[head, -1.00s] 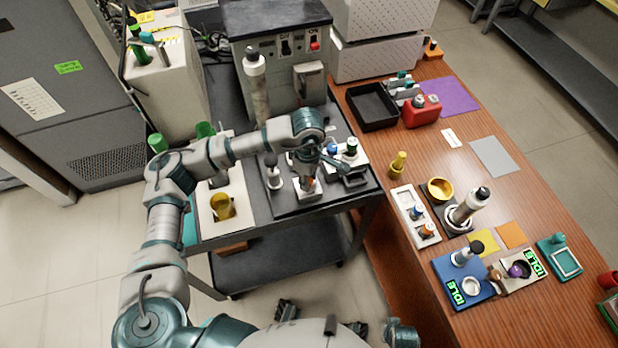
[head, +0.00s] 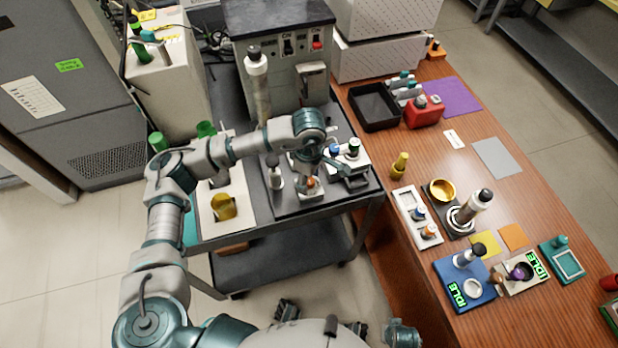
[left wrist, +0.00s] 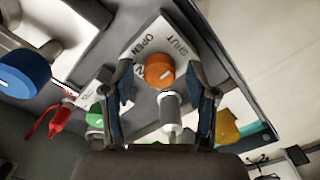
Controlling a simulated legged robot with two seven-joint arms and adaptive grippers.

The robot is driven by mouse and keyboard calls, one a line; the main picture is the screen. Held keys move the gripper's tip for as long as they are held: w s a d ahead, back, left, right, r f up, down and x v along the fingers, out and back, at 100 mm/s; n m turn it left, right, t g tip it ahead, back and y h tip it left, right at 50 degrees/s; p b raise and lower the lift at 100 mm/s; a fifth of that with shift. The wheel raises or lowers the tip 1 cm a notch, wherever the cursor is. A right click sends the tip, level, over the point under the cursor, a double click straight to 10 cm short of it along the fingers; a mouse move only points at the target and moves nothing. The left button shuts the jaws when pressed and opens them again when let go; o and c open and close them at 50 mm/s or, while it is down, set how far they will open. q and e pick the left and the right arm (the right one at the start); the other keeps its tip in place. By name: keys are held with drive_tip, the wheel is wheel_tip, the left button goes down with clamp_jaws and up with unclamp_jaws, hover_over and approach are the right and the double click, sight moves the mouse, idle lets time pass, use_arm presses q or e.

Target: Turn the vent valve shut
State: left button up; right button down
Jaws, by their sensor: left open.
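The vent valve is an orange round knob (left wrist: 158,70) on a white plate (left wrist: 146,44) marked OPEN and SHUT in the left wrist view. In the head view the orange knob (head: 310,182) shows small on the cart, partly hidden by my left gripper. My left gripper (left wrist: 160,72) is open, with one finger on each side of the knob. Its fingertips are near the knob's level; I cannot tell whether they touch it. In the head view the left gripper (head: 309,168) hangs down over the plate. My right gripper is not in view.
A white-bodied bottle (head: 274,172) stands left of the valve. A blue knob (left wrist: 25,74) and a red fitting (left wrist: 62,118) are nearby. A grey control box (head: 280,60) stands behind on the cart. The wooden table (head: 450,180) at right holds trays and instruments.

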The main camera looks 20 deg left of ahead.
sight(309, 179)
use_arm(q)
wheel_tip(309, 179, up, 12)
drive_tip(key=shift+w+f, duration=0.15)
drive_tip(key=shift+f, duration=0.1)
idle(0.5)
